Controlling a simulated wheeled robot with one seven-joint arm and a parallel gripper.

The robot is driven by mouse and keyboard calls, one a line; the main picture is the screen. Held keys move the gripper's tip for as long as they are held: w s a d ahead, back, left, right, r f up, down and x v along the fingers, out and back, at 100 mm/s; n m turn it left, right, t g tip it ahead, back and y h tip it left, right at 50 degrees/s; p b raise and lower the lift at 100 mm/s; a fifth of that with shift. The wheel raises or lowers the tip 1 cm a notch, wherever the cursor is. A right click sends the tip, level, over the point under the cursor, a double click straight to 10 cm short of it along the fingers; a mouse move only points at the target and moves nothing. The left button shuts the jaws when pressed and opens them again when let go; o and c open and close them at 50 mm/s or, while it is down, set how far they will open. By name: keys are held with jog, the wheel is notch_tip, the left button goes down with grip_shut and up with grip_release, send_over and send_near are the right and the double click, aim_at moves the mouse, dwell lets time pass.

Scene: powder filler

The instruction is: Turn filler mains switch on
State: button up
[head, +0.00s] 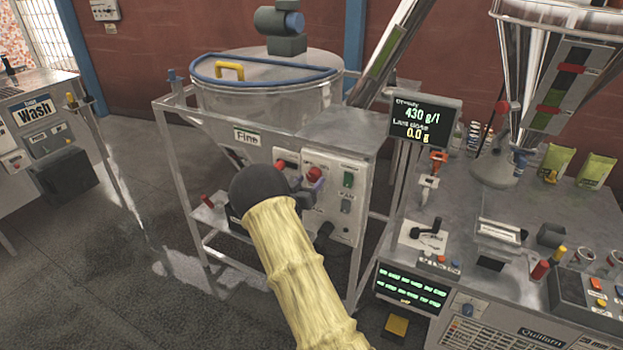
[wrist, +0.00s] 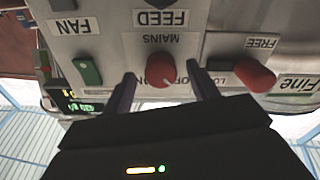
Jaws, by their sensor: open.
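The mains switch is a red knob on the filler's white control panel, under the label MAINS, in the wrist view (wrist: 161,69). In the head view the red knob (head: 315,174) shows just beyond my gripper. My gripper (wrist: 162,76) is open, one dark finger on each side of the knob, with small gaps showing; contact cannot be told. In the head view my gripper (head: 304,186) is partly hidden behind my dark wrist. The lettering below the knob is partly covered, so its setting cannot be read.
A second red knob (wrist: 255,75) marked FREE sits beside the right finger in the wrist view. A green FAN switch (wrist: 87,71) is on the other side. The filler's display (head: 424,122) reads 430 g/l. A crowded bench (head: 470,225) stands at the right.

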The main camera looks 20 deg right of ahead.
jog(key=shift+x, duration=0.9)
